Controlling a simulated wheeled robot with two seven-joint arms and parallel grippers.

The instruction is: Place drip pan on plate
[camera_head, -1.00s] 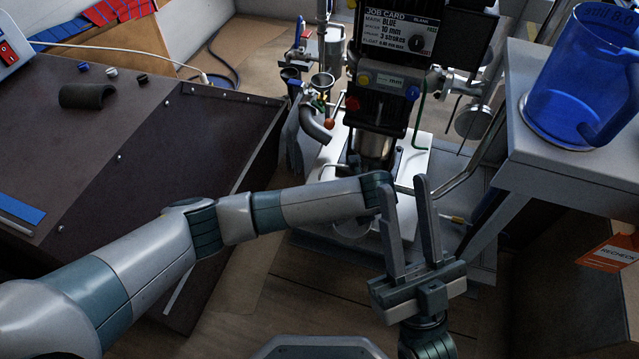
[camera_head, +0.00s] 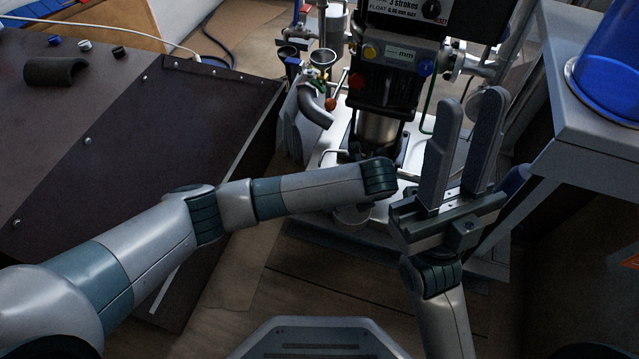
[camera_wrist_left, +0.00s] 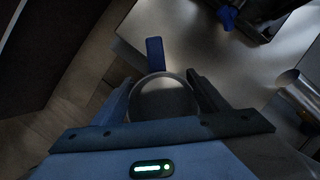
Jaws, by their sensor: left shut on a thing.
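The drip pan (camera_wrist_left: 165,98) is a round, shallow, grey dish in the left wrist view, with a blue tab (camera_wrist_left: 155,54) beyond it. My left gripper (camera_wrist_left: 163,78) is shut on it, one finger on each side. In the head view my left forearm and wrist mostly hide that gripper. The pale plate (camera_head: 331,150) lies at the foot of the machine; my left wrist is in front of part of it. A pale plate surface (camera_wrist_left: 195,40) also shows beyond the pan. My right gripper (camera_head: 470,100) is open and empty, fingers up, at right of centre.
The dark machine (camera_head: 385,88) with pipes and levers rises behind the plate. A dark bench (camera_head: 130,140) stands left. A grey table (camera_head: 590,130) with a blue jug (camera_head: 610,60) stands right, close to my right gripper. A metal cylinder (camera_wrist_left: 295,92) shows in the wrist view.

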